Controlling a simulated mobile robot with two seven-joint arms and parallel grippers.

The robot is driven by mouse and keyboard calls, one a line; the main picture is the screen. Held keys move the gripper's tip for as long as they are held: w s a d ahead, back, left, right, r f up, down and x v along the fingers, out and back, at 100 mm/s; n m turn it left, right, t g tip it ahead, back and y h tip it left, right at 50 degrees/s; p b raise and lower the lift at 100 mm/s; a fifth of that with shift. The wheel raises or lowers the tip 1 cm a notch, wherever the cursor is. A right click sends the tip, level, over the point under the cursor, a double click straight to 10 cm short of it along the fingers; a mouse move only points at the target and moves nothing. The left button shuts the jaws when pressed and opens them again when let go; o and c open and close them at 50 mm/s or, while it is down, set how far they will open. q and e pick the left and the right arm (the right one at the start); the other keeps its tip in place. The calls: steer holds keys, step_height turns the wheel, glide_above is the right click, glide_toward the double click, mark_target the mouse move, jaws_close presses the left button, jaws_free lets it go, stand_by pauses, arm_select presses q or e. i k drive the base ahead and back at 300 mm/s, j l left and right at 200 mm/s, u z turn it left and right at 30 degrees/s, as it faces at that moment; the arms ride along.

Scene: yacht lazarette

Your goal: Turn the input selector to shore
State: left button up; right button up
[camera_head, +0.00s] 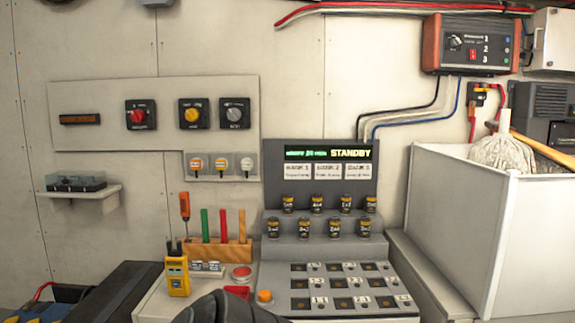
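On the pale wall panel are three rotary switches: a red-knobbed one (140,114), a yellow-knobbed one (193,113) and a grey-knobbed one (235,113). Their lettering is too small to read. A dark rounded shape, possibly part of my arm, shows at the bottom edge. No gripper fingers are in view.
A console (320,227) with a STANDBY display (330,153) and several small jars stands at centre. Left of it, a wooden rack (217,249) holds tools beside a yellow meter (177,274). A large white bin (470,215) with a mop head (503,153) fills the right.

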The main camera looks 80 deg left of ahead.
mark_target(234, 114)
steer(key=u, duration=3)
